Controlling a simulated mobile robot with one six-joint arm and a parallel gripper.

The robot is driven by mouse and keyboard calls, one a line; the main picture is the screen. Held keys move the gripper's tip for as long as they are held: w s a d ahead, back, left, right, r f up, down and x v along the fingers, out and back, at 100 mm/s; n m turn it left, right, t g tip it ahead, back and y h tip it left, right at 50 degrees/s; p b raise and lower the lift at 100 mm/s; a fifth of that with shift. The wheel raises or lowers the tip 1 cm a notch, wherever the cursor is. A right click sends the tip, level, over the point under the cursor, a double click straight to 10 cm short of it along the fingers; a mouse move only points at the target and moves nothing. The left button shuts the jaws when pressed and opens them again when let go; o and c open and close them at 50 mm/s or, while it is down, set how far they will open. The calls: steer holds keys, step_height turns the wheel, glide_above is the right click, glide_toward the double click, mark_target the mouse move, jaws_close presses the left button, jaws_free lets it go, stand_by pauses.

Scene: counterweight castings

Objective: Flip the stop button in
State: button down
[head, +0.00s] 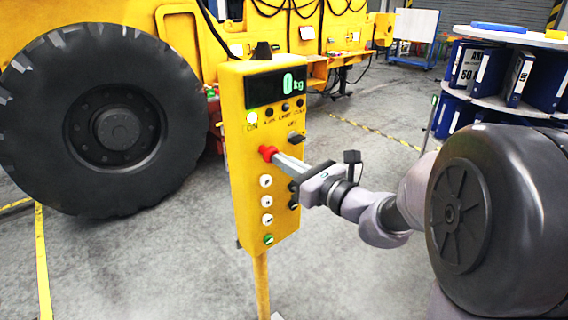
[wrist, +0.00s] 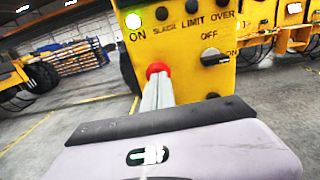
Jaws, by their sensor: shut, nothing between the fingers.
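The red stop button (head: 266,152) sits on the front of a yellow control box (head: 238,190), below the lit ON lamp. My gripper (head: 276,156) is shut, with its fingertips at the red button and seemingly touching it. In the wrist view the red button (wrist: 157,69) shows just beyond the tips of my gripper (wrist: 158,80), which hide its lower part. I cannot tell how far the button is pressed in.
A display (head: 276,87) on the box reads 0 kg. A black OFF/ON knob (head: 296,138) and white buttons (head: 266,181) are close by. A large tyre (head: 115,130) stands left. A shelf with binders (head: 490,75) is at right.

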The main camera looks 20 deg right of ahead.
stand_by(0.3)
steer(key=shift+w+a+r, duration=0.35)
steer(key=shift+w, duration=0.3)
steer(key=shift+d, duration=0.1)
